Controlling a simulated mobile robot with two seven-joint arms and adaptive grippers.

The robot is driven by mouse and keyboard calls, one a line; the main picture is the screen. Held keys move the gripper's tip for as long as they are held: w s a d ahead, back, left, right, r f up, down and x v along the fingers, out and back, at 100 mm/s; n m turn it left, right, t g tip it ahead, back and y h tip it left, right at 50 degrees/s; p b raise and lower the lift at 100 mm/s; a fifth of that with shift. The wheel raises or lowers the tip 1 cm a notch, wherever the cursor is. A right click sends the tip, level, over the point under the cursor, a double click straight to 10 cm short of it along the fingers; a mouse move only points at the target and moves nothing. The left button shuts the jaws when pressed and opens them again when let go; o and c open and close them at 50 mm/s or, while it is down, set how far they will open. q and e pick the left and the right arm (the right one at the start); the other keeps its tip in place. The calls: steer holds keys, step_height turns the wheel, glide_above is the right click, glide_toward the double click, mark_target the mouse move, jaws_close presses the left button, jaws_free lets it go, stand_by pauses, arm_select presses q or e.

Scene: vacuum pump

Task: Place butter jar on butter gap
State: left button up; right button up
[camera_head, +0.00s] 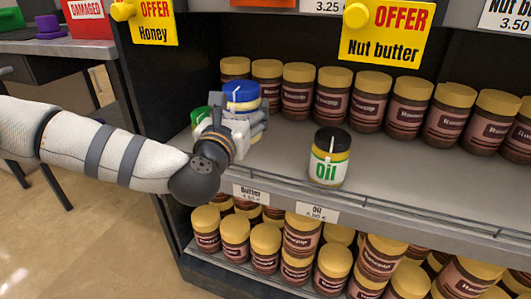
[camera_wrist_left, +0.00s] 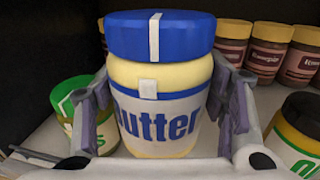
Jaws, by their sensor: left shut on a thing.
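The butter jar (camera_wrist_left: 160,85) has a blue lid, a yellow body and a "butter" label. It stands upright between the fingers of my left gripper (camera_wrist_left: 163,112), which is shut on it. In the head view, the jar's blue lid (camera_head: 243,93) shows above my left gripper (camera_head: 238,122), over the left part of the upper shelf. A "Butter" price label (camera_head: 250,194) is on the shelf edge just below. The gripper hides the jar's base, so I cannot tell if it touches the shelf. My right gripper is not in view.
An oil jar (camera_head: 329,158) with a black lid stands to the right. A green-lidded jar (camera_wrist_left: 78,115) is close on the gripper's left. Brown nut butter jars (camera_head: 368,100) line the back. The shelf (camera_head: 420,195) is bare right of the oil jar.

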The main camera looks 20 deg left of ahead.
arm_select(q)
steer(key=w+d+f+b, duration=0.1)
steer(key=f, duration=0.2)
steer(key=w+d+f+b, duration=0.1)
steer(key=f, duration=0.2)
steer(key=w+d+f+b, duration=0.1)
steer(key=f, duration=0.2)
steer(key=shift+w+d+f, duration=0.1)
steer(key=shift+w+d, duration=0.2)
steer(key=shift+d, duration=0.05)
steer(key=shift+r, duration=0.2)
steer(key=o, duration=1.6)
steer(key=shift+f, duration=0.2)
